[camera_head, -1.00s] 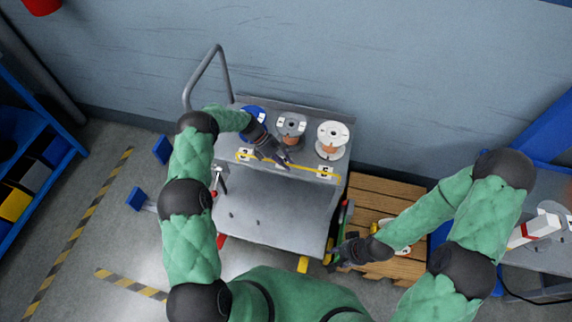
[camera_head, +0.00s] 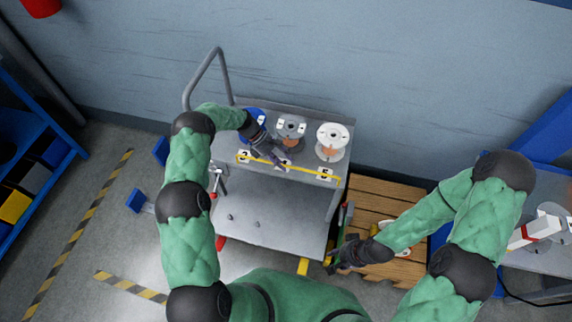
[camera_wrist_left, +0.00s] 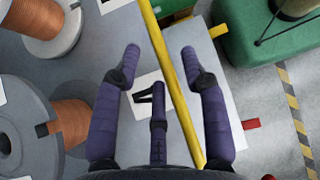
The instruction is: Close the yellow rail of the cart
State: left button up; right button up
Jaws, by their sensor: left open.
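The yellow rail (camera_head: 300,168) runs along the front edge of the upper shelf of the grey cart (camera_head: 262,224), below a row of spools. My left gripper (camera_head: 280,164) is over the middle of the rail. In the left wrist view the rail (camera_wrist_left: 160,50) passes between the spread fingers of my left gripper (camera_wrist_left: 160,62), which is open; I cannot tell whether a finger touches it. My right gripper (camera_head: 335,264) is low beside the cart's right front corner; its fingers are too small and dark to read.
Blue, grey and white spools (camera_head: 333,138) stand on the upper shelf behind the rail. A grey handle (camera_head: 205,75) rises at the cart's left. A wooden pallet (camera_head: 385,195) lies to the right.

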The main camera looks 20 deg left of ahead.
pick_arm(q)
jog(key=v, duration=1)
jog(key=shift+s+f, duration=0.1)
